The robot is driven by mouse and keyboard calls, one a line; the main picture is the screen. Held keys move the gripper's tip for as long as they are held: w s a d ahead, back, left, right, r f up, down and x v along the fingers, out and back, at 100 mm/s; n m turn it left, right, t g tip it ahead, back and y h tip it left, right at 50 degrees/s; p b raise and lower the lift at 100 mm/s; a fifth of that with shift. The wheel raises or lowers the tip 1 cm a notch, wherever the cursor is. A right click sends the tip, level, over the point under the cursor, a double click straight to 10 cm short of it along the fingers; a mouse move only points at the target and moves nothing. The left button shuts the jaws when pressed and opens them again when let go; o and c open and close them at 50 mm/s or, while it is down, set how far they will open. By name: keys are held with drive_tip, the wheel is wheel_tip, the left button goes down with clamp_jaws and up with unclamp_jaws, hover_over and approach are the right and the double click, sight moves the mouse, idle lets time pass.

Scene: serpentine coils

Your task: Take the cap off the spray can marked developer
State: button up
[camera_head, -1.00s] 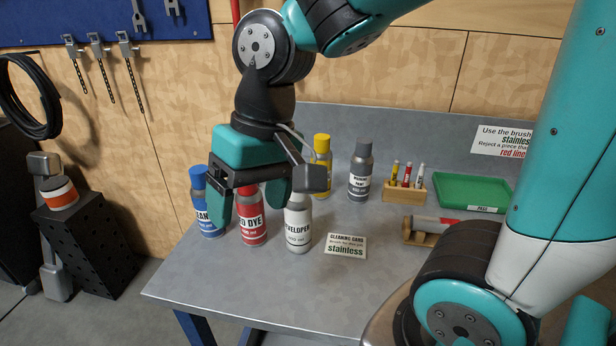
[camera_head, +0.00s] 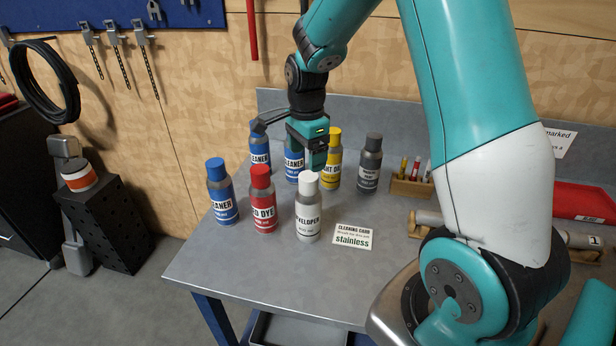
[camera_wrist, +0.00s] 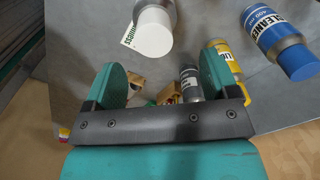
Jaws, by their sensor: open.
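The developer can (camera_head: 308,216) is white with black lettering and stands upright at the front of the bench, right of the red dye can. Its white cap (camera_head: 308,181) is on top. In the wrist view the white cap (camera_wrist: 153,34) shows at the top, beyond the fingertips. My gripper (camera_head: 314,158) is behind and above the developer can in the head view, over the back row of cans. In the wrist view my gripper (camera_wrist: 162,80) has its teal fingers apart, with no object held; distant cans show through the gap.
A red dye can (camera_head: 263,205) and a blue cleaner can (camera_head: 221,196) stand left of the developer. Behind are more blue cleaner cans, a yellow-capped can (camera_head: 334,165) and a grey can (camera_head: 369,166). A cleaning card (camera_head: 352,236) lies at right. The front bench is clear.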

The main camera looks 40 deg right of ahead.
sight(307, 177)
wheel_tip(307, 177, down, 2)
drive_tip(key=f+p, duration=0.2)
drive_tip(key=f, duration=0.1)
drive_tip(key=f+p, duration=0.1)
drive_tip(key=shift+s+a+f, duration=0.35)
drive_tip(key=shift+s, duration=0.05)
drive_tip(key=shift+f, duration=0.45)
drive_tip(key=c, duration=1)
